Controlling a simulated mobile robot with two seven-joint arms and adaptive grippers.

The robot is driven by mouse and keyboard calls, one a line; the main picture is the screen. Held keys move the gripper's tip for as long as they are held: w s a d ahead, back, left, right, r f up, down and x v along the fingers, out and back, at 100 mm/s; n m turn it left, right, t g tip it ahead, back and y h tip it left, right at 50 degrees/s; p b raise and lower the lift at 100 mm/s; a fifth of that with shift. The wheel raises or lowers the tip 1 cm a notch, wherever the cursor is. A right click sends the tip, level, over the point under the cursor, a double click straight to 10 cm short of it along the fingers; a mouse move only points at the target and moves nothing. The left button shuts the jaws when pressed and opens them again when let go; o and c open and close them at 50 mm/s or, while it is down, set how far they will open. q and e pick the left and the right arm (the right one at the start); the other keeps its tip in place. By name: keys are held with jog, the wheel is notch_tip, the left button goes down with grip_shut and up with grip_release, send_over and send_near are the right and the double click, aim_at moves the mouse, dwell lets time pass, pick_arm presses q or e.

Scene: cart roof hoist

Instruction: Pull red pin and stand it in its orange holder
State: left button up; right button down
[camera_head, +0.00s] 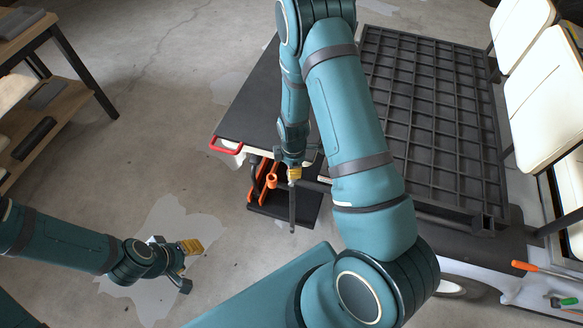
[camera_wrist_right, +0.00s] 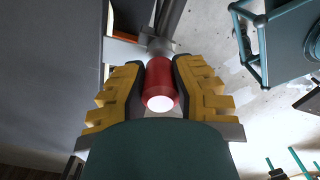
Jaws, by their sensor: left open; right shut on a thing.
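My right gripper (camera_head: 293,174) is at the cart's near side. In the right wrist view its yellow-padded fingers (camera_wrist_right: 160,88) are shut on the red pin (camera_wrist_right: 159,85), whose end shows pale. Grey metal shows just beyond the pin; I cannot tell whether the pin is seated in it. In the head view the fingers hide the red pin. A dark rod (camera_head: 292,212) shows below them. An orange ring-shaped piece (camera_head: 272,181), probably the holder, is just left of the right gripper. My left gripper (camera_head: 190,258) is open and empty above the floor at lower left.
A black tray (camera_head: 268,210) sits below the gripper. Tools, including an orange-handled one (camera_head: 540,269), lie at lower right.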

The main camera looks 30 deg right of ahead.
pick_arm(q)
jog(key=shift+r+p, duration=1.85)
jog(key=shift+r, duration=0.05)
pick_arm(e)
jog(key=shift+r, duration=2.7)
